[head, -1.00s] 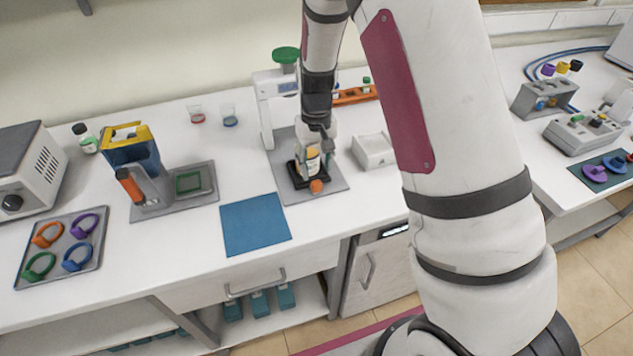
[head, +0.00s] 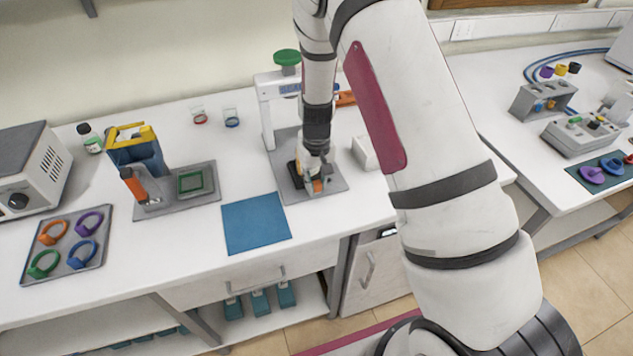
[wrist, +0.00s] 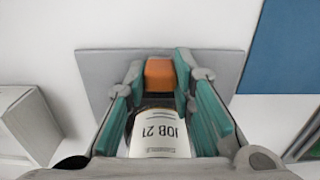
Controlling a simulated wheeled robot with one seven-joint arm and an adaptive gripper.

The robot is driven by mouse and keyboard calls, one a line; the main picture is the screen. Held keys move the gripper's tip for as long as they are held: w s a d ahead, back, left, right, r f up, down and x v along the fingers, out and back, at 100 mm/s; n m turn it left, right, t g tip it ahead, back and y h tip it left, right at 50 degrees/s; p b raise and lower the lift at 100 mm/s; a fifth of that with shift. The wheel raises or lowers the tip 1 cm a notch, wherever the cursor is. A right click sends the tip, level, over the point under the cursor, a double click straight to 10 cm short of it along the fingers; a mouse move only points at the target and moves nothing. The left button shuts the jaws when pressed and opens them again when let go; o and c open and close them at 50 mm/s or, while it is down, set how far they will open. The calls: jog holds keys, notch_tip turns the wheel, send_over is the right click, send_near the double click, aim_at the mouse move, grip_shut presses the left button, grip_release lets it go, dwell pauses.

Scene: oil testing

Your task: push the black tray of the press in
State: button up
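The press has a white upright (head: 266,120), a green knob (head: 287,57) on top and a grey base plate (head: 335,184). Its black tray (head: 294,172) shows only in part at the left of my gripper in the head view. The orange handle (wrist: 160,73) is at the tray's front. A container with a white label reading "JOB 21" (wrist: 160,138) is nearer the wrist camera. My gripper (wrist: 160,70) points down with its teal-padded fingers apart, one on each side of the orange handle. I cannot tell whether they touch it. My gripper hides most of the tray in the head view.
A blue mat (head: 256,223) lies left of the press. A grey tray with a green frame (head: 194,181) is further left. A white box (head: 366,154) stands close on the right, partly behind my arm. The front table strip is clear.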

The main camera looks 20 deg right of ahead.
jog(key=w+b, duration=0.8)
jog(key=w, duration=0.4)
jog(key=shift+w, duration=0.2)
grip_shut()
jog(key=o, duration=1)
grip_release()
jog(key=shift+c, duration=0.2)
notch_tip(320, 180, up, 12)
